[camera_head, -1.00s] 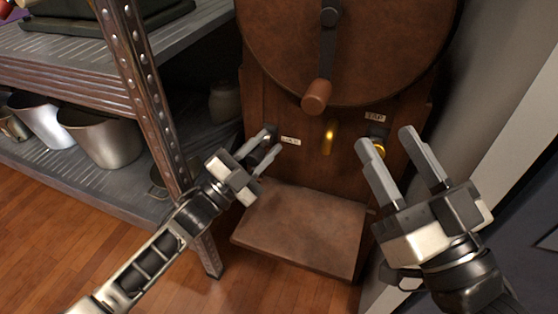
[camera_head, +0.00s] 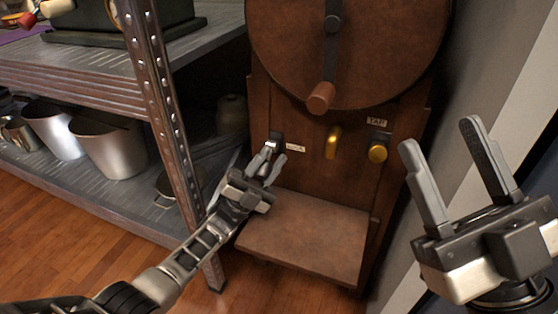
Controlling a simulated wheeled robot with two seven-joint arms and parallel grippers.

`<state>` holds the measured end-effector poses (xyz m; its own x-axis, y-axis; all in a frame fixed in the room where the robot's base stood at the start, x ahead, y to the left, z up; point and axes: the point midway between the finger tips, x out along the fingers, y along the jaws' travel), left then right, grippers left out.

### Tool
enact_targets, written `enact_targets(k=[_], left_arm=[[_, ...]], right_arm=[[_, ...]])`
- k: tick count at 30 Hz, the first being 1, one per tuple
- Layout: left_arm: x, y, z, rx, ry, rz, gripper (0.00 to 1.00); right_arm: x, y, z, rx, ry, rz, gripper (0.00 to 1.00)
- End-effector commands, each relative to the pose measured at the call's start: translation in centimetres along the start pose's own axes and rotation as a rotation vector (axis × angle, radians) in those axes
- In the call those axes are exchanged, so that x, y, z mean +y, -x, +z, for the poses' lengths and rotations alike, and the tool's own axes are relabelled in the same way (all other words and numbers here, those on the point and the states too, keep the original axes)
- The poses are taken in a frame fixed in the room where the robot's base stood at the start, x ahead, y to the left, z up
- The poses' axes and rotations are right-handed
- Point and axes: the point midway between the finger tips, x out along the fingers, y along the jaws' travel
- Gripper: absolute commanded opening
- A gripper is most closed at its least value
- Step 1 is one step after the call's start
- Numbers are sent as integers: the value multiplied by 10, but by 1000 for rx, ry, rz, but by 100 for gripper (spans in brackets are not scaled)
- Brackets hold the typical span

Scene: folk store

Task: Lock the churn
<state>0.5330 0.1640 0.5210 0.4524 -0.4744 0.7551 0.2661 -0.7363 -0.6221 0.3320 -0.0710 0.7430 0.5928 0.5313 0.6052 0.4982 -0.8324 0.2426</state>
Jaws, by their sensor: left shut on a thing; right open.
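The churn (camera_head: 340,165) is a brown wooden cabinet with a large round drum (camera_head: 350,50) and a crank with a wooden handle (camera_head: 321,98). A small lock lever (camera_head: 273,142) sits on its lower left front, beside a white label (camera_head: 295,147). My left gripper (camera_head: 270,160) is shut on this lever; its fingers hide part of it, so its exact position is hard to tell. My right gripper (camera_head: 440,138) is open and empty, to the right of the churn and apart from it.
A brass spout (camera_head: 333,142) and a round brass tap knob (camera_head: 378,152) under a TAP label (camera_head: 377,121) are on the churn front. A wooden ledge (camera_head: 305,235) juts out below. A metal shelf post (camera_head: 158,110) stands close left; metal pots (camera_head: 108,148) fill the lower shelf.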

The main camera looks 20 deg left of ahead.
Motion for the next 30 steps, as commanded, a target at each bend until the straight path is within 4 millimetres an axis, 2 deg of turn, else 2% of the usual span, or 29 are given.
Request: enact_targets(k=[11, 12, 13, 14, 25, 30], left_arm=[[0, 1, 1, 1, -4, 0, 0], [0, 1, 1, 1, -4, 0, 38], [0, 1, 1, 1, -4, 0, 46], [0, 1, 1, 1, -4, 0, 49], [-5, -6, -1, 2, -4, -2, 49], [-25, -29, -8, 4, -5, -2, 49]], right_arm=[[0, 0, 0, -1, -1, 0, 49], [0, 0, 0, -1, -1, 0, 49], [0, 0, 0, -1, -1, 0, 49], [0, 0, 0, -1, -1, 0, 49], [2, -2, 0, -20, -24, 6, 49], [5, 8, 28, -226, -218, 84, 49]])
